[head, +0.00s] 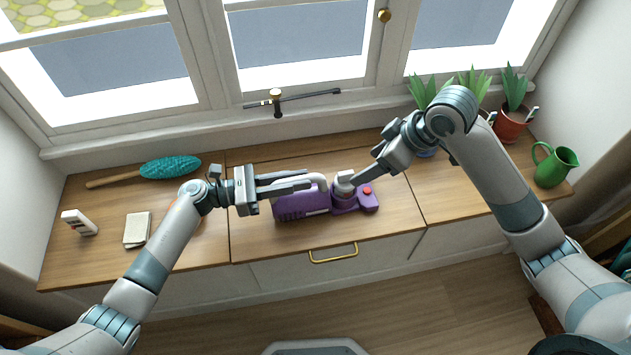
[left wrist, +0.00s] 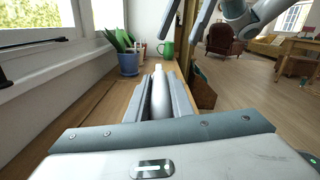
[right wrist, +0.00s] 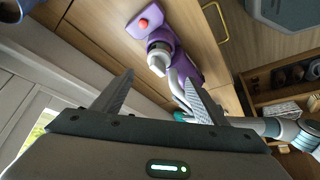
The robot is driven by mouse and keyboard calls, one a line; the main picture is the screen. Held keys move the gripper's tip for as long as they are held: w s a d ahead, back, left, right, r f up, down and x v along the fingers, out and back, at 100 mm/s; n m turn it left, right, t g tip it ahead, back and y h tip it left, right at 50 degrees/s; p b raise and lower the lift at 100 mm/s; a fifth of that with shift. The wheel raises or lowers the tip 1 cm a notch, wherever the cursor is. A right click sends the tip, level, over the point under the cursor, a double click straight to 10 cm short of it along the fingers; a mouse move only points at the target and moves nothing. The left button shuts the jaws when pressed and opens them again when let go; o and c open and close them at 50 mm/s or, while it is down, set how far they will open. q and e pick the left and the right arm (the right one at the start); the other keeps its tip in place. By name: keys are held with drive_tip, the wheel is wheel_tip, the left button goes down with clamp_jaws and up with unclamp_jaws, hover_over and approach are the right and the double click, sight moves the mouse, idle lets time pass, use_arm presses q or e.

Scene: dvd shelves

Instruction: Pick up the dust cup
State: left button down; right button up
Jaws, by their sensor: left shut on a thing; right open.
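A purple hand vacuum (head: 292,206) lies on the wooden counter, with a pale handle (head: 318,181) and a red button at its right end. What looks like the dust cup (head: 345,184) is a short pale grey-white cylinder near that end; it also shows in the right wrist view (right wrist: 158,58). My left gripper (head: 305,180) is shut on the pale handle, which shows between its fingers in the left wrist view (left wrist: 160,95). My right gripper (head: 378,164) is open and empty, just right of and above the cup, apart from it as far as I can tell.
A teal duster (head: 170,167), a white remote (head: 79,222) and a cream notepad (head: 137,229) lie on the left of the counter. Potted plants (head: 511,123) and a green jug (head: 555,165) stand on the right. The windows close off the back.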

use_arm(q)
drive_tip(key=shift+f, duration=0.1)
use_arm(e)
drive_tip(key=w+a+n+g+h, duration=0.1)
drive_tip(key=n, duration=0.1)
drive_tip(key=w+a+r+n+g, duration=0.1)
drive_tip(key=a+n, duration=0.1)
drive_tip(key=n, duration=0.1)
drive_tip(key=w+a+n+g+h, duration=0.1)
drive_tip(key=a+n, duration=0.1)
drive_tip(key=shift+w+a+r+h, duration=0.15)
drive_tip(key=shift+w+r+h, duration=0.05)
drive_tip(key=shift+h, duration=0.1)
drive_tip(key=shift+w+d+r+n+g+h, duration=0.15)
drive_tip(key=shift+w+d+r+n+h, duration=0.1)
drive_tip(key=shift+w+d+n+h, duration=0.25)
drive_tip(key=shift+w+d+r+n+g+h, duration=0.15)
drive_tip(key=shift+w+r+n+h, duration=0.2)
drive_tip(key=shift+n, duration=0.35)
drive_tip(key=shift+s+f, duration=0.1)
hover_over(344, 186)
drive_tip(key=w, duration=0.3)
drive_tip(key=shift+s+d+f, duration=0.1)
drive_tip(key=shift+d+f, duration=0.05)
drive_tip(key=shift+f, duration=1)
drive_tip(key=shift+d+f, duration=0.15)
drive_tip(key=shift+f, duration=0.95)
drive_tip(key=shift+s+d+f, duration=0.1)
drive_tip(key=shift+d+f, duration=0.05)
drive_tip(key=shift+f, duration=1)
